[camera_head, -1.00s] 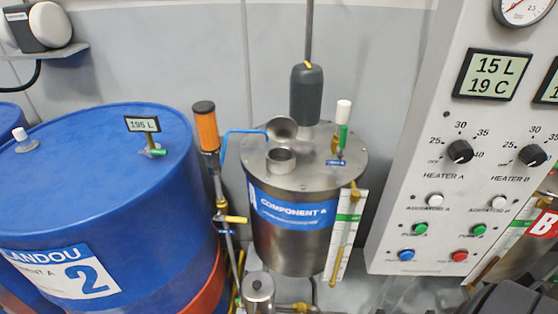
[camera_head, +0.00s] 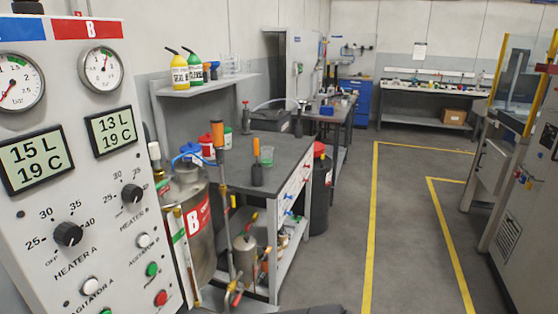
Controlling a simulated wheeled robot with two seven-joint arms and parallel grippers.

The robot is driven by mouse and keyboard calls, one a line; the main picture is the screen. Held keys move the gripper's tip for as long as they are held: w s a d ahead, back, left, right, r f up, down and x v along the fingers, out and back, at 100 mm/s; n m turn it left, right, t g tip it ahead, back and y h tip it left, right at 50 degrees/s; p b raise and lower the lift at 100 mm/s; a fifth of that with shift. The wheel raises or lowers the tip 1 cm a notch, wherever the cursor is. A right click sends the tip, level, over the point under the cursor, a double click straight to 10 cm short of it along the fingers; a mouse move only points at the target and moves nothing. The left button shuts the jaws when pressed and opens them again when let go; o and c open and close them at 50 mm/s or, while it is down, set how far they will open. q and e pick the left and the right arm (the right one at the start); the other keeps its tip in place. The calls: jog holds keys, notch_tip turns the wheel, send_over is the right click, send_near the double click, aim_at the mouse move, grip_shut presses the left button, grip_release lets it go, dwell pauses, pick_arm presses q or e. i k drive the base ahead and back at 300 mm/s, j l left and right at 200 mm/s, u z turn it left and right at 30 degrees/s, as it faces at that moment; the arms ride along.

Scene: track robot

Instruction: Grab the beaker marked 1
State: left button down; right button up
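No beaker with a readable 1 shows. Clear glass-like vessels (camera_head: 232,65) stand on the wall shelf at upper left; they are too small for me to read any mark. Neither of my grippers is in view.
The control panel (camera_head: 80,185) fills the left side. A metal tank marked B (camera_head: 197,222) stands between it and the workbench. Yellow and green bottles (camera_head: 180,72) stand on the shelf (camera_head: 205,86). Grey floor (camera_head: 400,240) with yellow lines is open at centre right. A machine (camera_head: 520,190) stands at right.

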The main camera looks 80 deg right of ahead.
aim_at(267, 152)
jog(key=z, duration=2.7)
jog(key=i+l+u, duration=0.15)
jog(key=i+l, duration=0.15)
jog(key=i+l+u, duration=0.15)
jog(key=i+l, duration=0.15)
jog(key=i+l+u, duration=0.1)
jog(key=i+l, duration=0.3)
jog(key=i+l+u, duration=0.15)
jog(key=i+l, duration=0.15)
jog(key=i+l+u, duration=0.15)
jog(key=l, duration=0.3)
jog(key=i+l+u, duration=0.15)
jog(key=i+l, duration=0.2)
jog(key=l, duration=0.15)
jog(key=i+l+u, duration=0.1)
jog(key=i+l, duration=0.15)
jog(key=l, duration=0.2)
jog(key=i+l+u, duration=0.15)
jog(key=l, duration=0.35)
